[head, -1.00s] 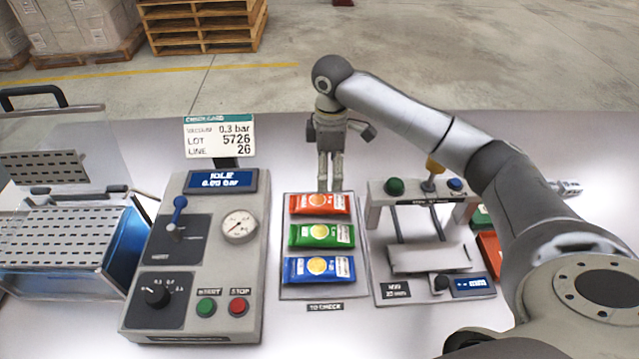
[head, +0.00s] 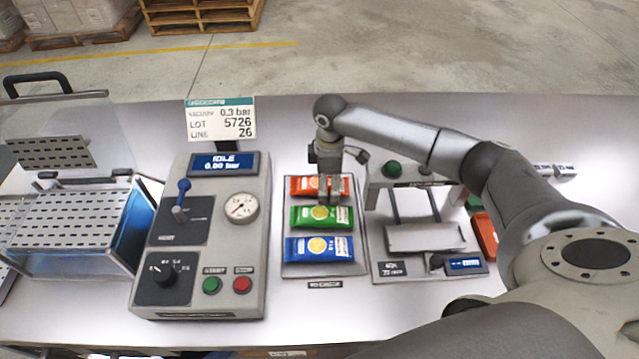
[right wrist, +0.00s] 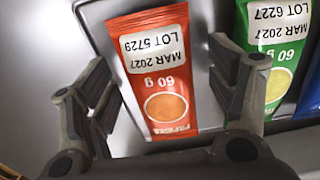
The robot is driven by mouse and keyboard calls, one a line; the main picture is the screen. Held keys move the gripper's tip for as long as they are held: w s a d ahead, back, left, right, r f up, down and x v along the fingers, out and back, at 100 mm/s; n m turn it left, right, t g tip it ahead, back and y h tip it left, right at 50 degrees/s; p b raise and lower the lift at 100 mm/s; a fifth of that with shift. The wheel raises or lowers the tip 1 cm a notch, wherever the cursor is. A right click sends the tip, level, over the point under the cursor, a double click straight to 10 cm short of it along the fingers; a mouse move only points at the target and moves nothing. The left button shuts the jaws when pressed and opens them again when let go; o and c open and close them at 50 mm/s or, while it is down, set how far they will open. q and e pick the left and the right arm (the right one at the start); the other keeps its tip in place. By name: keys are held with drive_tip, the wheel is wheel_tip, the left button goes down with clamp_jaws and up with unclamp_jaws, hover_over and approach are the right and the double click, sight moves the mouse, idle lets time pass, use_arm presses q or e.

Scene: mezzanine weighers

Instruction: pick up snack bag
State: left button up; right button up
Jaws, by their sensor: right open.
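Three snack bags lie in a row on a grey tray (head: 291,268) marked TO CHECK. The orange-red bag (head: 303,187) is at the back, the green bag (head: 306,217) in the middle, the blue bag (head: 306,249) in front. My right gripper (head: 329,200) points down over the orange-red bag and hides part of it in the head view. In the right wrist view my right gripper (right wrist: 165,100) is open, with its fingers on either side of the orange-red bag (right wrist: 160,65). The green bag (right wrist: 272,55) lies just beyond one finger. My left gripper is not in view.
A control box (head: 254,172) with gauge and lever stands left of the tray. A tester frame with a flat plate (head: 425,236) stands close on its right. A clear-lidded chamber (head: 130,235) is farther left. Red and green bins (head: 486,235) sit partly behind my right arm.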

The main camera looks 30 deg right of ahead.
sight(313, 194)
drive_tip(key=c, duration=1.1)
drive_tip(key=shift+r, duration=0.15)
drive_tip(key=shift+r, duration=0.25)
wheel_tip(313, 194, up, 2)
drive_tip(key=shift+r+b, duration=0.15)
drive_tip(key=shift+b, duration=0.65)
drive_tip(key=a+r, duration=0.3)
drive_tip(key=a+r+b, duration=0.1)
drive_tip(key=r, duration=0.1)
drive_tip(key=shift+s+a+r, duration=0.25)
drive_tip(key=shift+s+a, duration=0.1)
drive_tip(key=shift+a, duration=0.05)
drive_tip(key=s+a+r+b, duration=0.1)
drive_tip(key=a+r, duration=0.3)
drive_tip(key=a, duration=0.5)
drive_tip(key=shift+s+r, duration=0.3)
drive_tip(key=shift+s, duration=0.1)
